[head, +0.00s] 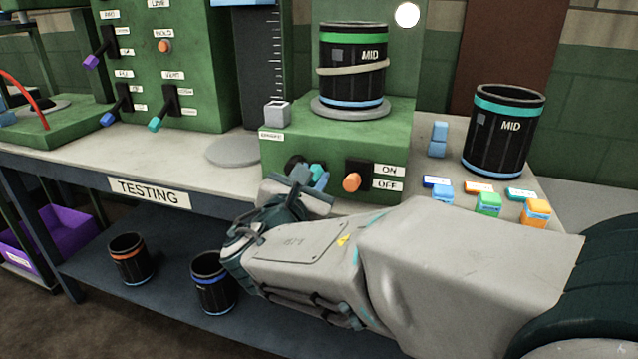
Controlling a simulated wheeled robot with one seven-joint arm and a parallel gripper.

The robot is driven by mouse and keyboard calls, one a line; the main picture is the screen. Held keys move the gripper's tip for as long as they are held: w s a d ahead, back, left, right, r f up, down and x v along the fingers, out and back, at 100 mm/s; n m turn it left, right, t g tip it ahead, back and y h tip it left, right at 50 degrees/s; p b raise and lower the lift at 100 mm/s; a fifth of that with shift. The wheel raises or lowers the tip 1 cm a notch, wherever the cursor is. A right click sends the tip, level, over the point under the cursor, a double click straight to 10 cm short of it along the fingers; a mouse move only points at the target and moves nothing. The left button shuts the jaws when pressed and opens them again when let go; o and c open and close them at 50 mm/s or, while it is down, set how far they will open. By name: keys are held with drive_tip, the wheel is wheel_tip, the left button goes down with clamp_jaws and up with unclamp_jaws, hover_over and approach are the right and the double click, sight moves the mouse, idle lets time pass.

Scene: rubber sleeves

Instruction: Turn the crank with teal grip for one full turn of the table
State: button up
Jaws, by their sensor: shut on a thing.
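The crank's teal grip (321,181) shows on the front of a green machine (290,142), partly hidden by my gripper. My gripper (309,180) is shut on the teal grip; its fingers hide most of the crank. The round grey table (318,108) sits on top of the machine. On it stands a black sleeve (353,92) marked MID, with a green band at the top, a blue band at the bottom and a pale band around its middle.
An orange-tipped ON/OFF lever (352,182) is just right of the crank. A second MID sleeve (500,145) and several small coloured blocks (488,204) stand on the bench's right. A green lever panel (170,65) is at left. Two sleeves (130,262) (212,287) stand on the lower shelf.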

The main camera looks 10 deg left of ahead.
drive_tip(key=f+m+b, duration=0.1)
drive_tip(key=m+b, duration=0.2)
drive_tip(key=b, duration=0.1)
drive_tip(key=f+m+b, duration=0.1)
drive_tip(key=m+b, duration=0.2)
drive_tip(key=b, duration=0.1)
drive_tip(key=a+f+m+b, duration=0.1)
drive_tip(key=f+m+b, duration=0.1)
drive_tip(key=b, duration=0.3)
drive_tip(key=shift+m, duration=0.5)
drive_tip(key=o, duration=1)
drive_tip(key=shift+r, duration=0.1)
drive_tip(key=s+a+p, duration=0.1)
drive_tip(key=s+p, duration=0.2)
drive_tip(key=s, duration=1)
drive_tip(key=shift+s, duration=0.4)
